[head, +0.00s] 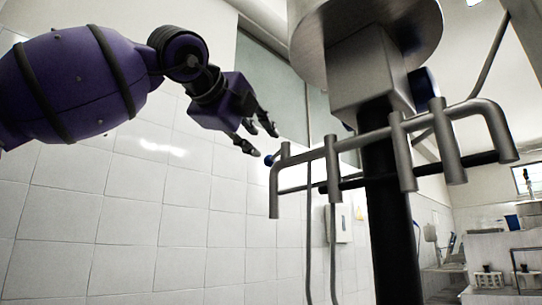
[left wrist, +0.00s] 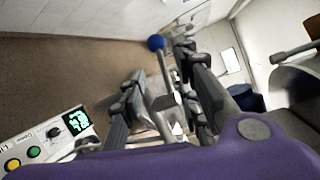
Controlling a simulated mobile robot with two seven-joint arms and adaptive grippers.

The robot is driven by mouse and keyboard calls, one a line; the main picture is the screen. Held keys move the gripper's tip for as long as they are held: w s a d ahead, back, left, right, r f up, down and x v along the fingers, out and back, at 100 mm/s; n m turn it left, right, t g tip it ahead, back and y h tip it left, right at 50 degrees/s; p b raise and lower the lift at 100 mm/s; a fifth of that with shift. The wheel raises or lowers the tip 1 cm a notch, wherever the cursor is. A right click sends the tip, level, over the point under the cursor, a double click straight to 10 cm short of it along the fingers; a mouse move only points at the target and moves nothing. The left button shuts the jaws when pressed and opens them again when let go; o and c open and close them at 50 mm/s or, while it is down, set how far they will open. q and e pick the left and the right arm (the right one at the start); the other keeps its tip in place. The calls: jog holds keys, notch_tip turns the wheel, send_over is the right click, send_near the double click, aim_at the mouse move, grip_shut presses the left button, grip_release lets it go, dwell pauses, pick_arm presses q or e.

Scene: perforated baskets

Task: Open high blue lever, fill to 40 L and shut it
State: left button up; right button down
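The blue ball knob (left wrist: 156,42) tops a thin metal lever (left wrist: 165,72) in the left wrist view. In the head view, a small blue knob (head: 268,160) shows at the left end of the metal pipe frame (head: 332,170). My left gripper (head: 262,138) is just above and left of that knob. In the left wrist view its fingers (left wrist: 160,85) are apart, with the lever between them in the picture; I cannot tell whether they touch it. A control panel (left wrist: 45,140) has a green lit display (left wrist: 77,121); its digits are not surely readable. My right gripper is out of view.
A large metal drum (head: 365,25) hangs above the pipes on a dark column (head: 390,230). White tiled wall (head: 130,220) lies behind my left arm. A shelf with small items (head: 490,280) stands at the far right.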

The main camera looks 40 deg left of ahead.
aim_at(272, 156)
pick_arm(q)
jog(key=w, duration=0.2)
jog(key=w+a+n+p, duration=0.1)
jog(key=w, duration=0.2)
jog(key=w+a+f+n, duration=0.1)
jog(key=w, duration=0.1)
jog(key=shift+w+a, duration=0.2)
jog(key=shift+a, duration=0.05)
